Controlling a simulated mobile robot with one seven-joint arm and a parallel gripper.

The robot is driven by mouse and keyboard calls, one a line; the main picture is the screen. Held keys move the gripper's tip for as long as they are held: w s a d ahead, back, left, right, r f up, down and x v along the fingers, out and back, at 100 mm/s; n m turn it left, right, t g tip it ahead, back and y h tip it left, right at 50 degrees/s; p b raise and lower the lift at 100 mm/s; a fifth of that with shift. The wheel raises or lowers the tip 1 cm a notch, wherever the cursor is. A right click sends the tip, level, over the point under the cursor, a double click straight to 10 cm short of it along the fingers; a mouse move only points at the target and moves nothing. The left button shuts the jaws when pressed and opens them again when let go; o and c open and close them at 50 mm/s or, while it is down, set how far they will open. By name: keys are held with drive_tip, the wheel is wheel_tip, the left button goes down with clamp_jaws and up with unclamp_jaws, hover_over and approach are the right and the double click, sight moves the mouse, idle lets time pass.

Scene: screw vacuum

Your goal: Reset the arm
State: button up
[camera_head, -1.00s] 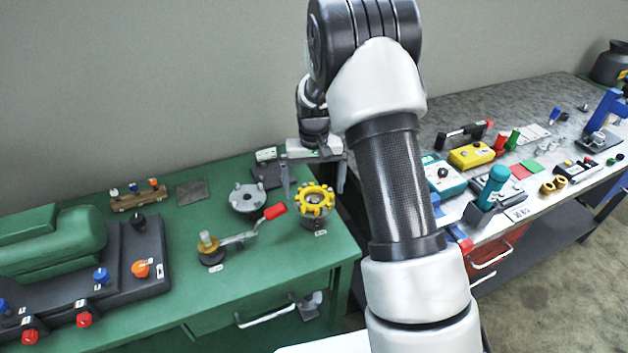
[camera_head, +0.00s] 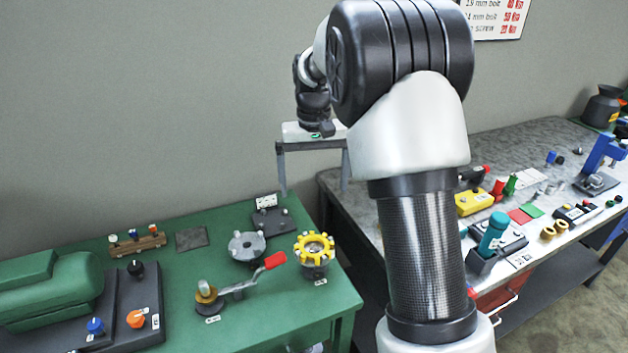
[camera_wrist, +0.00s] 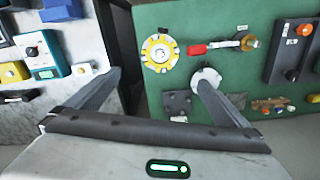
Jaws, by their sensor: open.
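My gripper (camera_head: 313,170) is raised above the back right part of the green table (camera_head: 190,270). Its two fingers are wide apart with nothing between them. In the wrist view my gripper (camera_wrist: 158,78) points down over the gap between the green table and the grey-topped bench, with both fingers spread. The yellow toothed ring (camera_head: 314,246) sits on its holder below, apart from the fingers. It also shows in the wrist view (camera_wrist: 160,52). My arm hides part of the bench.
On the green table are a red-handled crank (camera_head: 240,285), a grey flanged disc (camera_head: 247,246) and a green motor (camera_head: 50,285) with knobs. The grey bench (camera_head: 540,140) at right holds several tools and a blue press (camera_head: 602,160). The air around my gripper is clear.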

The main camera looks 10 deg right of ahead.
drive_tip(key=shift+r, duration=0.1)
drive_tip(key=s+r+t+p, duration=0.2)
drive_tip(key=s+r+t, duration=0.1)
drive_tip(key=s+r, duration=1)
drive_tip(key=s+t+p, duration=0.2)
drive_tip(key=s, duration=1.4)
drive_tip(key=shift+s+r+n+t, duration=0.2)
drive_tip(key=shift+r+n+t, duration=0.1)
drive_tip(key=shift+r+n, duration=0.1)
